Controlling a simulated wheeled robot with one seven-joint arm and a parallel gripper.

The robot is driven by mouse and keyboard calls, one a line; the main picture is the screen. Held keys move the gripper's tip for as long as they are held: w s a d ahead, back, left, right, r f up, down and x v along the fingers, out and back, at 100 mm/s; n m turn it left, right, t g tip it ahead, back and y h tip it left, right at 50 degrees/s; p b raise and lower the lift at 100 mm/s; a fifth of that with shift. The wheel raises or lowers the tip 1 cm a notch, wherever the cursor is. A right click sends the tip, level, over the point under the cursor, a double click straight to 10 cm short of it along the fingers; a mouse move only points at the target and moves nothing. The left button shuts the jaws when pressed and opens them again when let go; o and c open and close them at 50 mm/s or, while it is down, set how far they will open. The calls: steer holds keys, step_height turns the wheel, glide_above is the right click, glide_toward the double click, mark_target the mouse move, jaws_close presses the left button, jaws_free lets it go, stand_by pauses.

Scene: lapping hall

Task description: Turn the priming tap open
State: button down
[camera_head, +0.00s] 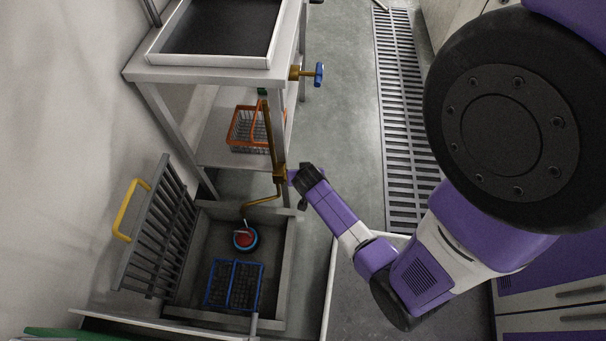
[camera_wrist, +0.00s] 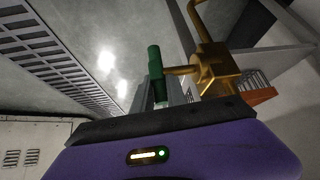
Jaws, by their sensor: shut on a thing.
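The priming tap shows in the wrist view as a brass valve body (camera_wrist: 220,70) with a short stem and a green bar handle (camera_wrist: 154,70). In the head view its brass body (camera_head: 279,174) sits low on the brass pipe beside the table leg. My gripper (camera_head: 296,177) reaches it from the right. In the wrist view my gripper (camera_wrist: 166,92) is shut on the green handle, whose lower end is partly hidden between the fingers. The handle stands about upright in that view, across the stem.
A blue-handled tap (camera_head: 318,74) sticks out of the table (camera_head: 200,75) above. Below is an open sump (camera_head: 292,245) with a red and blue round thing (camera_head: 245,239) and a blue basket (camera_head: 233,284). A grate with a yellow handle (camera_head: 130,208) leans left. An orange basket (camera_head: 240,130) stands on the shelf.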

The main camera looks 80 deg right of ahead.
steer(key=shift+a, duration=0.1)
stand_by(0.3)
steer(key=c, duration=1.3)
jaws_free()
steer(key=shift+c, duration=0.2)
steer(key=p+v, duration=0.1)
steer(key=v, duration=0.6)
steer(key=shift+a+r+p, duration=0.2)
steer(key=shift+a+p, duration=0.1)
steer(key=shift+p, duration=0.1)
